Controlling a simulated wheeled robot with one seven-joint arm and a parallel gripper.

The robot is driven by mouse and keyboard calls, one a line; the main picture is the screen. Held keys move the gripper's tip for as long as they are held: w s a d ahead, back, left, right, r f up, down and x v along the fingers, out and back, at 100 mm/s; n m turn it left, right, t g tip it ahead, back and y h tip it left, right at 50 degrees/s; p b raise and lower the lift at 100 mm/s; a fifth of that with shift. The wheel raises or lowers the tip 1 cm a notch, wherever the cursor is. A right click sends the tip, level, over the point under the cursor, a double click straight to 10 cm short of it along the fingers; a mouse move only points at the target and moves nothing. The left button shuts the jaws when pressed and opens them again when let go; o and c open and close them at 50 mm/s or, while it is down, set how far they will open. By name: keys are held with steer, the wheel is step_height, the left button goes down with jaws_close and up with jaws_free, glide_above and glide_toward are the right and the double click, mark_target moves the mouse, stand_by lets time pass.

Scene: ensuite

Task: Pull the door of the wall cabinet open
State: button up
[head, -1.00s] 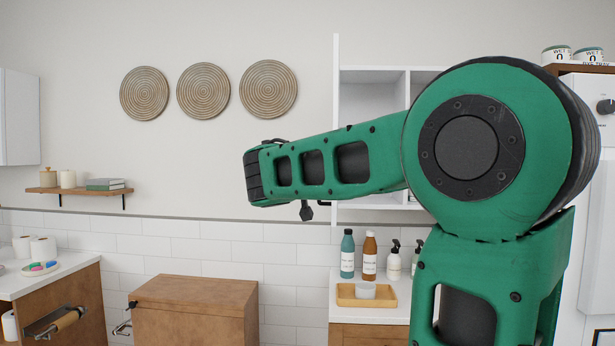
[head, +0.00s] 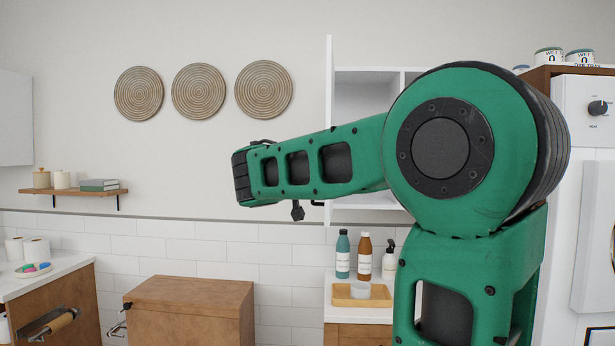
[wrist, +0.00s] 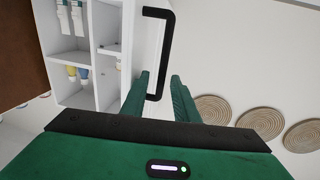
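The wall cabinet (head: 365,93) hangs behind my arm in the head view, its shelves showing. Its white door (head: 329,110) stands open and shows nearly edge-on at the cabinet's left side. In the wrist view the open compartments (wrist: 108,50) lie left of a black bar handle (wrist: 165,50). My gripper (wrist: 160,76) is open, its two green fingers apart, with the lower part of the handle between them. I cannot tell whether either finger touches the bar. In the head view my own arm hides the gripper and much of the cabinet.
Bottles (head: 364,258) and a wooden tray (head: 361,300) stand on the counter below the cabinet. A small shelf (head: 75,191) and round woven discs (head: 263,89) are on the wall to the left. A wooden box-like unit (head: 190,310) stands low in the middle. A white appliance (head: 583,150) is at right.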

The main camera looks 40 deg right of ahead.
steer(key=v, duration=1)
steer(key=shift+a, duration=0.25)
steer(key=shift+s+f, duration=0.1)
steer(key=s+d+f+n+g+y, duration=0.1)
steer(key=s+f+g+y, duration=0.3)
steer(key=f, duration=0.8)
steer(key=s+d+f+n+g+y, duration=0.1)
steer(key=s+d+f+y, duration=0.15)
steer(key=s+f, duration=0.65)
steer(key=s+a+f+n+g+y, duration=0.1)
steer(key=s+a+f+y, duration=0.3)
steer(key=f, duration=0.5)
steer(key=s+a+f+n+g+y, duration=0.2)
steer(key=s+a+f+g+y, duration=0.1)
steer(key=s+a+f, duration=0.5)
steer(key=shift+s+a+f+g+y, duration=0.2)
steer(key=shift+s+f+g+y, duration=0.2)
steer(key=shift+s+f+y, duration=0.55)
steer(key=shift+r, duration=0.1)
